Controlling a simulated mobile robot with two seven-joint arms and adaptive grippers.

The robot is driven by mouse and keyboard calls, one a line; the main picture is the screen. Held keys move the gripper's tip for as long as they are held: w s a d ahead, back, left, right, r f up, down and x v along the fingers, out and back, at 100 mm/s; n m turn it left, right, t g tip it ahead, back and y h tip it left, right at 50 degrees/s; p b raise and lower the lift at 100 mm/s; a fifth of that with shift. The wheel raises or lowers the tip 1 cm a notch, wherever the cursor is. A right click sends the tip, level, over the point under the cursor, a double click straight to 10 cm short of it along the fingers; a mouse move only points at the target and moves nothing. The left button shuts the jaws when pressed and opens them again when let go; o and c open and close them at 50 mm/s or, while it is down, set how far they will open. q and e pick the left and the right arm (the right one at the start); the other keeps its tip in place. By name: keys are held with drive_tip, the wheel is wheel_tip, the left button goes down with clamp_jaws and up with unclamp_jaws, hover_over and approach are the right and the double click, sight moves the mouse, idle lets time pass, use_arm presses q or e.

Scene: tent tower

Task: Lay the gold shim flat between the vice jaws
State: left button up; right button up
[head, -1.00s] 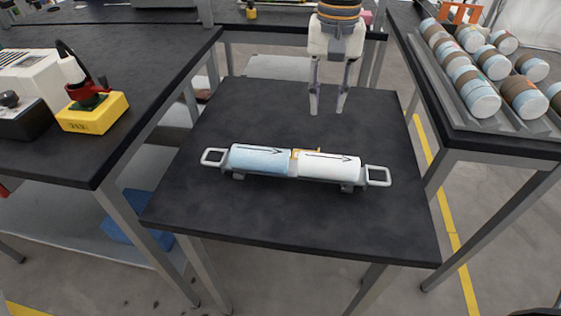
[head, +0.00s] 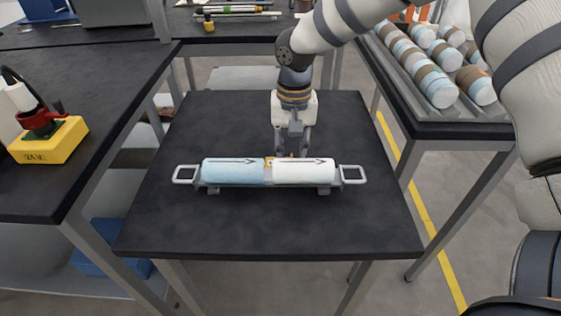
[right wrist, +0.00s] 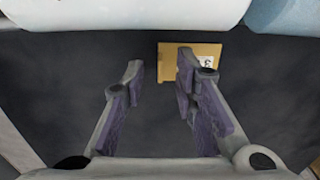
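A gold plate (right wrist: 182,62) with a small white marked label shows in the right wrist view, close to the cylinders and partly behind one fingertip. In the head view only a small gold piece (head: 269,161) shows at the gap between a blue cylinder (head: 232,172) and a white cylinder (head: 304,173). The cylinders lie end to end on a grey cradle (head: 352,174) with loop handles. I cannot make out vice jaws. My right gripper (head: 291,151) points down just behind the white cylinder. Its fingers (right wrist: 158,65) are apart and empty, one beside the gold plate. My left gripper is out of view.
The black table (head: 270,227) is clear around the cradle. A yellow block (head: 48,140) with a red and black item stands on the left bench. A rack (head: 438,113) of banded cylinders is on the right bench. My arm spans the upper right.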

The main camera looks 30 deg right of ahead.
drive_tip(key=shift+r, duration=0.1)
clamp_jaws()
